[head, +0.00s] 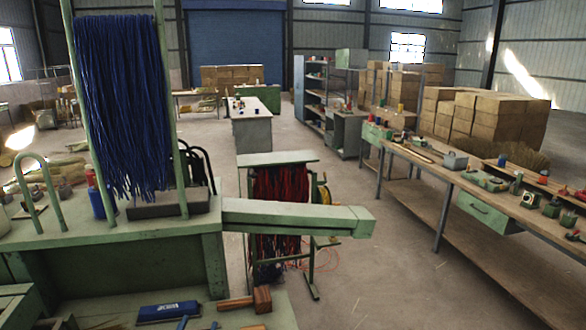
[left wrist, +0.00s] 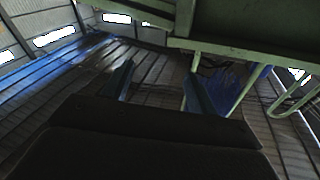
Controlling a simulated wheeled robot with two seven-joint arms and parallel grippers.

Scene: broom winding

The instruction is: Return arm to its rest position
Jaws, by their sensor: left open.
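My left gripper (head: 198,324) shows only as two small bluish fingertips at the bottom edge of the head view, over the lower front shelf of the green machine bench (head: 110,240). In the left wrist view the two fingers of my left gripper (left wrist: 160,88) stand apart with nothing between them. A blue block with a white label (head: 168,311) and a wooden mallet (head: 262,299) lie on the shelf close to the fingertips. The rest of my left arm is out of the head view. My right gripper is not in view.
Blue strands (head: 125,100) hang from the green frame on the bench. A green beam (head: 300,217) juts out to the right. Red strands (head: 278,205) hang on a stand behind it. A long workbench (head: 470,185) with tools is at right. The floor between is open.

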